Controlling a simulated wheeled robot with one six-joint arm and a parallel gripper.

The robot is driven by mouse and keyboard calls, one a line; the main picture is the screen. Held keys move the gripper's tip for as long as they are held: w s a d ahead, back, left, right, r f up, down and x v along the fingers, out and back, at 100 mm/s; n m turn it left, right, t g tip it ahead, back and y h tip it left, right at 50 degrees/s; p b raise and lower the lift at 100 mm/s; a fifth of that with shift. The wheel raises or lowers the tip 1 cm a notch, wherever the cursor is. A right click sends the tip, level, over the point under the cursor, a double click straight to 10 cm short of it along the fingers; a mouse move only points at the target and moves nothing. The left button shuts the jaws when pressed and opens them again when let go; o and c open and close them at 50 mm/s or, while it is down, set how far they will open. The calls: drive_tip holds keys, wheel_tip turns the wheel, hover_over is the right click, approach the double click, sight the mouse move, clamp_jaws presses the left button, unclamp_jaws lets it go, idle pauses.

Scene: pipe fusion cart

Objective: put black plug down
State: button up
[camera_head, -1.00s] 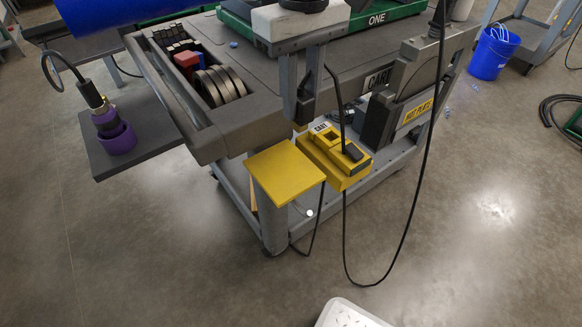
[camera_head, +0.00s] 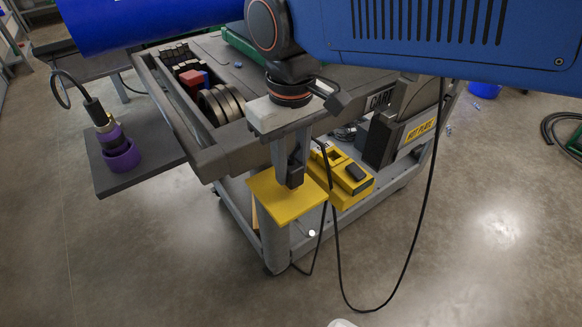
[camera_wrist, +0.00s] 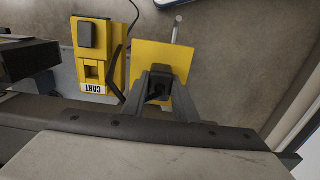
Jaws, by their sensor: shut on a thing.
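The black plug (camera_head: 295,174) is between the fingers of my gripper (camera_head: 292,168), over the yellow square plate (camera_head: 285,208) on its grey post. My gripper is shut on the plug. The wrist view shows the plug (camera_wrist: 158,91) between the fingertips (camera_wrist: 158,86) against the yellow plate (camera_wrist: 172,60). I cannot tell whether the plug touches the plate. Its lower side is partly hidden by the fingers. A black cable (camera_head: 335,250) hangs in a loop beside the post.
A yellow box (camera_head: 345,190) marked CART with a black piece on it (camera_head: 355,172) sits right of the plate on the cart's lower shelf. The hot plate holder (camera_head: 400,130) stands further right. A purple fitting (camera_head: 122,155) stands on a side shelf at left.

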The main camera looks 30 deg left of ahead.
sight(292, 163)
drive_tip(key=shift+f, duration=0.6)
drive_tip(key=o, duration=1.1)
drive_tip(key=shift+f, duration=0.1)
wheel_tip(292, 163, up, 12)
drive_tip(key=shift+r, duration=0.15)
drive_tip(key=shift+w+d, duration=0.1)
